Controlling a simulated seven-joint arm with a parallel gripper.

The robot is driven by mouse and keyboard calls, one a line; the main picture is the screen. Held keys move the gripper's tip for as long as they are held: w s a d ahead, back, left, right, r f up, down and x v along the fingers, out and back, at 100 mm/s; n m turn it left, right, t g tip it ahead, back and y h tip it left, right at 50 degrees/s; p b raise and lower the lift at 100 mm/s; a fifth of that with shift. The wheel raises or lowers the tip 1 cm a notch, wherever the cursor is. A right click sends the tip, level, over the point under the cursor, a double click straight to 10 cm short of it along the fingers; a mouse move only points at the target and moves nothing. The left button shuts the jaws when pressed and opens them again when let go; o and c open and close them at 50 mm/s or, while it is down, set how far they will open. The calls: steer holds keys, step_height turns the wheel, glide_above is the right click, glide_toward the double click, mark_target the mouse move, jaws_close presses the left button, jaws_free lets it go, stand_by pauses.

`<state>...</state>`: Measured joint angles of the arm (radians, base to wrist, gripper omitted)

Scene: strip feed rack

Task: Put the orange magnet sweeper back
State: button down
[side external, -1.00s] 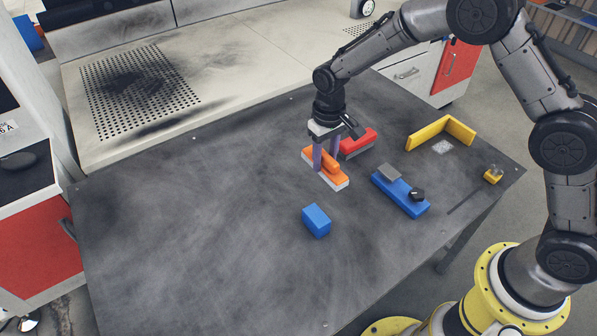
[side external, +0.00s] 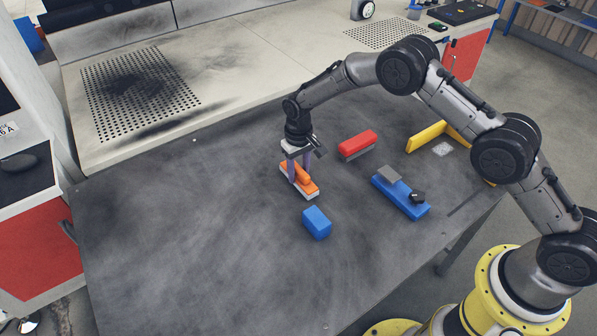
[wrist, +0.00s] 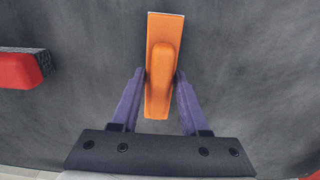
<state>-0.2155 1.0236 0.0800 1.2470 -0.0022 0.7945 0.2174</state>
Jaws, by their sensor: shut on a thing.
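The orange magnet sweeper (side external: 305,188) is an orange block with a raised orange handle and a pale lower edge. It is at the middle of the dark table, behind the blue block. My gripper (side external: 301,172) is shut on its handle, with one purple finger on each side. In the wrist view the sweeper (wrist: 166,60) points away from my gripper (wrist: 160,88), its handle between the fingertips. I cannot tell whether its underside touches the table.
A red block with a grey underside (side external: 358,143) lies to the right. A blue block (side external: 317,222) is close in front. A blue feed base with grey and black parts (side external: 402,198) and a yellow angle piece (side external: 427,136) stand further right. The table's left half (side external: 180,230) is clear.

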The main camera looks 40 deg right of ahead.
mark_target(299, 168)
steer(key=shift+f, duration=0.15)
steer(key=shift+f, duration=0.2)
steer(key=shift+c, duration=2)
jaws_free()
steer(key=shift+r, duration=0.1)
step_height(299, 168, up, 12)
steer(key=shift+r, duration=0.2)
